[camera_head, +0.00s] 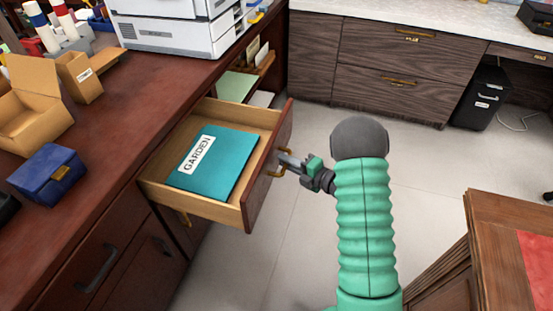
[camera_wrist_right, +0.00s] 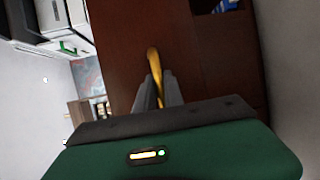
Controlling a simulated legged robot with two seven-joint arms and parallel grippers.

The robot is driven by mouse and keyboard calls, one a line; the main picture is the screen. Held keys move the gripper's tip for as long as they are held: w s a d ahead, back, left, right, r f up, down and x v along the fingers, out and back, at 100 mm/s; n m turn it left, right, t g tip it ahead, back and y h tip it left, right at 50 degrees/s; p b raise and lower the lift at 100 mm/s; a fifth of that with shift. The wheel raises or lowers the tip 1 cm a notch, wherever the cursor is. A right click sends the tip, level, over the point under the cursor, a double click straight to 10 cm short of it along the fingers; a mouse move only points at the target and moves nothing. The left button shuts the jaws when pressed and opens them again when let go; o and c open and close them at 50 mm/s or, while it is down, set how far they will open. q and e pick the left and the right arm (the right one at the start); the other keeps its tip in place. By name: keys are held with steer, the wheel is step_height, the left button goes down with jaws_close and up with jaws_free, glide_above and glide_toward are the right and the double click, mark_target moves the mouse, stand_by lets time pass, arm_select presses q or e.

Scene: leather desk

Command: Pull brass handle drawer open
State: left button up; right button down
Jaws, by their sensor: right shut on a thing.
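The wooden drawer (camera_head: 250,215) is pulled well out of the dark red-brown desk. A teal folder marked GARDEN (camera_head: 222,170) lies inside it. The brass handle (camera_head: 275,168) is on the drawer's front panel (camera_head: 266,185). My right gripper (camera_head: 284,161) is at the panel and shut on the handle. In the right wrist view the two grey fingers (camera_wrist_right: 158,92) close around the brass handle (camera_wrist_right: 153,62) against the red-brown panel (camera_wrist_right: 125,50). My left gripper is not in view.
A printer (camera_head: 175,28), cardboard boxes (camera_head: 30,105) and a blue box (camera_head: 50,170) stand on the desk top (camera_head: 110,140). Dark wood cabinets (camera_head: 375,70) line the back. Pale floor (camera_head: 310,235) is open right of the drawer. Another wooden piece (camera_head: 500,240) stands at lower right.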

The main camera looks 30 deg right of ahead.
steer(key=shift+s+f, duration=0.3)
steer(key=shift+f, duration=0.05)
steer(key=c, duration=1.5)
jaws_free()
steer(key=shift+o, duration=0.2)
steer(key=shift+w+r, duration=0.1)
steer(key=shift+r, duration=0.05)
steer(key=shift+d+r, duration=0.1)
steer(key=p+v, duration=0.3)
steer(key=v, duration=1.3)
steer(key=shift+s+p, duration=0.3)
steer(key=shift+s, duration=0.05)
steer(key=shift+d, duration=0.1)
